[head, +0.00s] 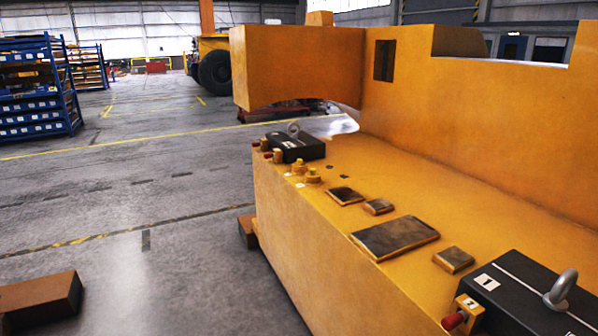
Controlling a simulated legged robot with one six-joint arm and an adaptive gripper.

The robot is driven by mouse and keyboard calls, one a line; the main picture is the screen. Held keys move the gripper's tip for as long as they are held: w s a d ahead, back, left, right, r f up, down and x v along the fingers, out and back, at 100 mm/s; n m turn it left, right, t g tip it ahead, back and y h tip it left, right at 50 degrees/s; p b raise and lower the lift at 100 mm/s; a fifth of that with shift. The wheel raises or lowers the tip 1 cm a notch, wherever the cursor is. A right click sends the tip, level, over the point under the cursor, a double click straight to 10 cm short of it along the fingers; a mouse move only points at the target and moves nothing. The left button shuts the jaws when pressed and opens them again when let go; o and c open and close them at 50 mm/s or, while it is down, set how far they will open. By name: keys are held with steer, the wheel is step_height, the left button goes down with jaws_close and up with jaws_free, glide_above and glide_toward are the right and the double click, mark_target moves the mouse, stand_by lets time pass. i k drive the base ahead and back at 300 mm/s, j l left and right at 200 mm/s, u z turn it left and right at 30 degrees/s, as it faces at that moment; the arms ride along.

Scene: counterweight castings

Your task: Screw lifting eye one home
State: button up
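A grey metal lifting eye (562,289) stands upright on the near black block (520,278) at the lower right. A white label on this block appears to read 1. A second, smaller-looking lifting eye (294,129) stands on the far black block (297,147), whose marking I cannot read. Both blocks sit on the ledge of a large yellow casting (430,222). How deep either eye's thread sits cannot be told from here. My gripper is not in view.
A small yellow block with a red knob (453,320) sits beside the near black block. Dark plates (395,237) and yellow bosses (313,175) lie along the ledge. A tall yellow wall (480,130) rises behind. Open floor (150,215) lies left, with a brown block (42,298).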

mark_target(555, 300)
steer(key=i+j+u, duration=0.4)
steer(key=i+u, duration=0.2)
steer(key=i, duration=0.25)
steer(key=i+u, duration=0.3)
steer(key=i, duration=0.15)
steer(key=i+j+z, duration=0.1)
steer(key=i+z, duration=0.15)
steer(key=i, duration=0.2)
steer(key=i+j+z, duration=0.25)
steer(key=i, duration=0.2)
steer(key=i+j+z, duration=0.2)
steer(key=i, duration=0.25)
steer(key=i+j+z, duration=0.25)
steer(key=z, duration=0.15)
steer(key=i+j+z, duration=0.65)
steer(key=j+z, duration=0.35)
steer(key=z, duration=2.85)
steer(key=i+l+u, duration=0.2)
steer(key=i+l, duration=1.45)
